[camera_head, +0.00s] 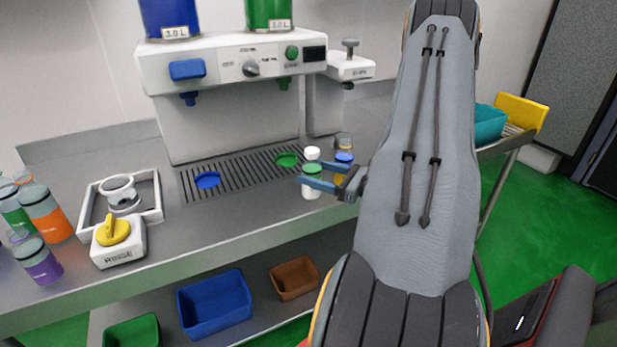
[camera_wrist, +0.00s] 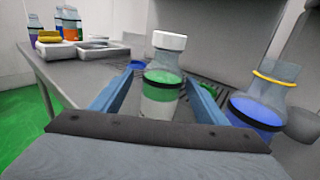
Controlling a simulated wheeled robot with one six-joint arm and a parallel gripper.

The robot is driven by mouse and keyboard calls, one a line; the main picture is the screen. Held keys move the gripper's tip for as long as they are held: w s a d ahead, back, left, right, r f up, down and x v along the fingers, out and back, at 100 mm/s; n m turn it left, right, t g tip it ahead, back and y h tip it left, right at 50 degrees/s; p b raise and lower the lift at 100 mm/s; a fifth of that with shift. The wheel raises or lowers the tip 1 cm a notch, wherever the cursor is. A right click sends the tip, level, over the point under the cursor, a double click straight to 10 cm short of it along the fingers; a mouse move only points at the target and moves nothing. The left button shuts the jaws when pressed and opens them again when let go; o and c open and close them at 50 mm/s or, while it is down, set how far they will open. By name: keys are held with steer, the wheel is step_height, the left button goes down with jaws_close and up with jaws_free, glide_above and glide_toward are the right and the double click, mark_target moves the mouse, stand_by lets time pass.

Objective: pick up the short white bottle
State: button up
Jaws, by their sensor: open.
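A short bottle (camera_head: 312,153) with a white cap, a green band and a whitish lower body stands upright on the counter, by the right end of the drip grate. It also shows in the wrist view (camera_wrist: 162,105), upright between the two blue fingers. My gripper (camera_head: 305,174) is open, with one finger on each side of the bottle. In the wrist view my gripper (camera_wrist: 160,78) shows a gap beside the bottle on both sides. The fingers hide little of it there.
A blue-banded bottle with a yellow ring (camera_wrist: 262,100) stands close on the right, beside the right finger. The drink machine (camera_head: 235,60) rises behind. A rinse unit (camera_head: 118,252) and several coloured bottles (camera_head: 46,212) stand on the left. Bins, including a blue bin (camera_head: 214,300), sit on the lower shelf.

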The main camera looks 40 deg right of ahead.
steer(key=p+x, duration=0.2)
steer(key=x, duration=0.3)
steer(key=shift+w+p, duration=0.3)
steer(key=shift+w, duration=0.1)
steer(key=shift+f, duration=0.1)
steer(key=shift+c, duration=0.2)
steer(key=c, duration=1.3)
